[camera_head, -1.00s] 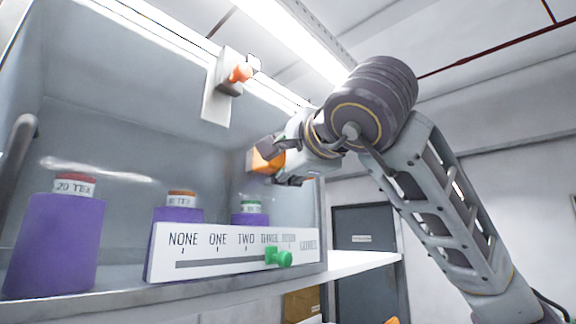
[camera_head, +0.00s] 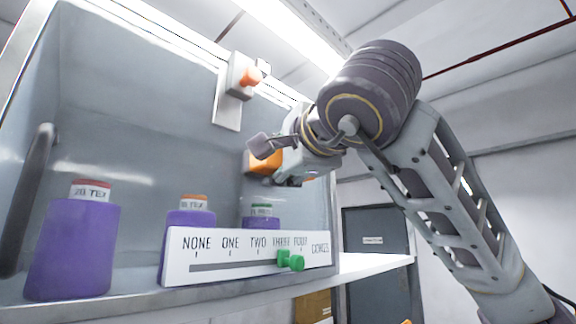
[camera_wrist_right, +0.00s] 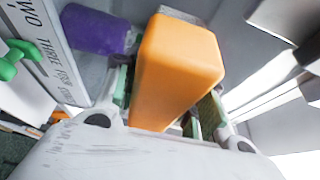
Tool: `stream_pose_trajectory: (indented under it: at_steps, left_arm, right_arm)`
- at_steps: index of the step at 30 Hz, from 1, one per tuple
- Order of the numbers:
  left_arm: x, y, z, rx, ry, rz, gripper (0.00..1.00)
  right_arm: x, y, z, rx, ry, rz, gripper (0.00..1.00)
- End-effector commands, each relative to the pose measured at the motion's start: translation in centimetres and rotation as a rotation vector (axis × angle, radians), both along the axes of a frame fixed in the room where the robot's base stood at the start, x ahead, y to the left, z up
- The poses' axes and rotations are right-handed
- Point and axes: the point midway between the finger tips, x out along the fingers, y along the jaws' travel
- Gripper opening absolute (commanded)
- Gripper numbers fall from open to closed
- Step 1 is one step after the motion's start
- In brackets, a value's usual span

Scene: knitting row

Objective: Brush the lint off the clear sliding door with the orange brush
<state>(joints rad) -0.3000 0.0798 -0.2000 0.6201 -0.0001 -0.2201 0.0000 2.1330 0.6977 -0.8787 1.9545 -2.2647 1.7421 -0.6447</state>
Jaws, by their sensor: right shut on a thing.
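My right gripper (camera_head: 268,161) is shut on the orange brush (camera_head: 264,162), in front of the right part of the clear door (camera_head: 130,100). In the right wrist view the brush (camera_wrist_right: 178,65) is a rounded orange block between the two fingers. Its bristles are not clearly visible, and I cannot tell whether it touches the door. The door is a clear pane across the cabinet front, with a grey bar handle (camera_head: 32,195) at its left. I cannot make out any lint on it. My left gripper is not in view.
Purple cones (camera_head: 72,248) stand behind the pane. A white scale panel (camera_head: 230,268) with a green slider (camera_head: 290,260) sits low in front. A white bracket with an orange knob (camera_head: 248,78) is above the brush. A white shelf (camera_head: 375,267) extends right.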

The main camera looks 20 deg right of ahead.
Motion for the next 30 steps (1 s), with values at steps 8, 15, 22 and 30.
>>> stream_pose_trajectory:
  at_steps: [8,15,22,30]
  left_arm:
    - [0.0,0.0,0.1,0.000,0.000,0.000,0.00]
    - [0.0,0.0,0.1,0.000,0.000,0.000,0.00]
    - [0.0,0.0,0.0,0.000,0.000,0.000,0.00]
    - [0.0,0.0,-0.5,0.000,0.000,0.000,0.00]
  right_arm:
    - [-0.4,1.1,0.0,-0.001,-0.001,0.002,0.21]
    - [-0.4,1.1,0.0,0.000,0.000,0.001,0.21]
    - [-0.8,0.9,0.0,0.000,-0.001,0.001,0.21]
    - [-2.3,0.3,0.0,0.000,-0.002,0.000,0.21]
